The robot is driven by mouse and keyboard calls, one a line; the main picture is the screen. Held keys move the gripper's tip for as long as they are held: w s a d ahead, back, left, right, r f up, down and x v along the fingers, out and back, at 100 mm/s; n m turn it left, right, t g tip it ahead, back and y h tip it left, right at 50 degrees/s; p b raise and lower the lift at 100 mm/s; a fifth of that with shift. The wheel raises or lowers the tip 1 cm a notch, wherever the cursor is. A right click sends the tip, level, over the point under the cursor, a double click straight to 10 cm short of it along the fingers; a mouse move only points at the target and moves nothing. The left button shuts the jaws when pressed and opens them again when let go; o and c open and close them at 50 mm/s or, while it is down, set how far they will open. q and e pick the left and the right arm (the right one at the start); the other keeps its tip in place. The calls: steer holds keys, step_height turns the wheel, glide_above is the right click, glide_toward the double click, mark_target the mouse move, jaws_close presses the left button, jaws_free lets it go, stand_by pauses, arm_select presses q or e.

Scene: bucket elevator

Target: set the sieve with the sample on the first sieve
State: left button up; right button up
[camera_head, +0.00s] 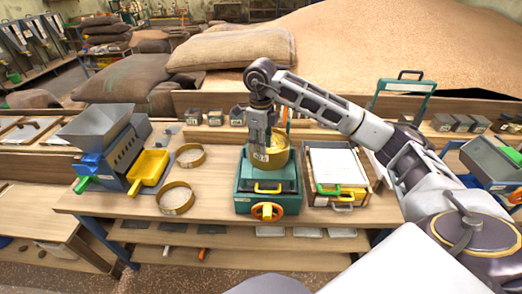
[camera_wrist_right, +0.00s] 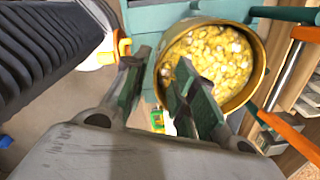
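A brass sieve (camera_head: 281,158) with yellow grain in it stands at the top of a teal machine (camera_head: 243,186) with an orange knob. I cannot tell whether another sieve sits under it. In the right wrist view the sieve (camera_wrist_right: 259,75) shows its grain sample (camera_wrist_right: 212,58) from above. My right gripper (camera_head: 262,148) points down at its near-left wall. In the right wrist view its fingers (camera_wrist_right: 163,65) straddle the wall, one outside and one over the inside, with a gap between them. Two empty ring sieves lie on the table, one behind (camera_head: 202,158) and one in front (camera_head: 162,207). My left gripper is not in view.
A grey hopper device (camera_head: 100,125) with a yellow tray (camera_head: 149,170) stands left on the wooden table (camera_head: 218,195). A white-topped tray (camera_head: 335,165) with coloured handles is right of the machine. Small boxes line the back ledge, with sacks and a grain heap behind.

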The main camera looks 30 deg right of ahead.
step_height(320, 180, up, 6)
steer(key=shift+r, duration=1.15)
stand_by(0.6)
